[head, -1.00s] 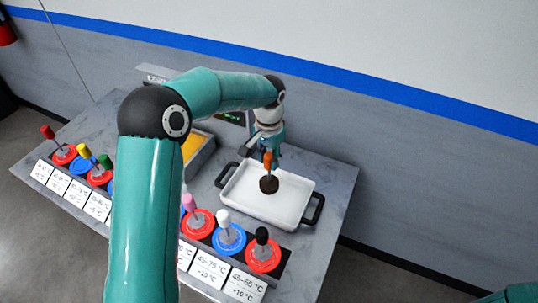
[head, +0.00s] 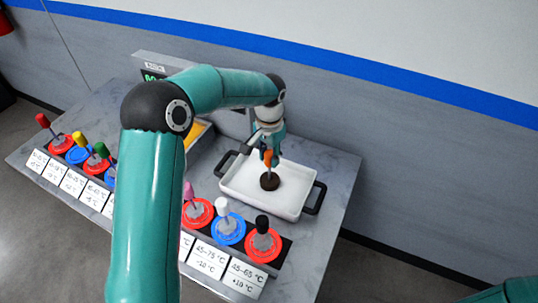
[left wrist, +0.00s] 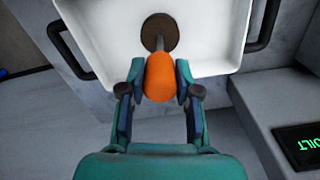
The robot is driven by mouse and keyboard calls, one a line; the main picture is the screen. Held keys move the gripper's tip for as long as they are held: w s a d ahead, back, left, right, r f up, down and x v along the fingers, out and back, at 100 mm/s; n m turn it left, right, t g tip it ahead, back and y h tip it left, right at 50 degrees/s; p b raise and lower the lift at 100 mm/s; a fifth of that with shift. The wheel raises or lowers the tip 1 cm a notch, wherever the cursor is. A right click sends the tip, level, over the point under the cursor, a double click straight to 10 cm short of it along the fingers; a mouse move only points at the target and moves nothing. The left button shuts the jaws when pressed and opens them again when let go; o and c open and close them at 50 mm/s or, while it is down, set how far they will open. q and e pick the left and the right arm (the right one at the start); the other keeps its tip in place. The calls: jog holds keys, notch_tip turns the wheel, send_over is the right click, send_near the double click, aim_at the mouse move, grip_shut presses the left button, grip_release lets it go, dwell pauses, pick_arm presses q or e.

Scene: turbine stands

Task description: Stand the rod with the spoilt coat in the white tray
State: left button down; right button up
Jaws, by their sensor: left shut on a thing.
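The rod has an orange handle (head: 268,159) and a dark round disc (head: 270,181) at its lower end. The disc is over the floor of the white tray (head: 240,191), apparently on it, and the rod looks roughly upright. My left gripper (head: 270,150) is shut on the orange handle from above. In the left wrist view the handle (left wrist: 159,77) sits between the two fingers (left wrist: 158,90), with the disc (left wrist: 160,32) beyond it against the white tray (left wrist: 110,42). My right gripper is out of view.
A row of stands with coloured-handled rods, including pink (head: 189,190), white (head: 224,206) and black (head: 262,223), lies along the front with white label cards (head: 242,276). A box with yellow (head: 192,143) is left of the tray. A display (left wrist: 303,145) shows green letters.

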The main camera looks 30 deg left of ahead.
pick_arm(q)
jog(key=shift+f, duration=0.2)
jog(key=c, duration=0.7)
grip_release()
jog(key=shift+o, duration=0.6)
jog(key=shift+r, duration=0.15)
jog(key=shift+r+p, duration=2.45)
jog(key=shift+r, duration=0.95)
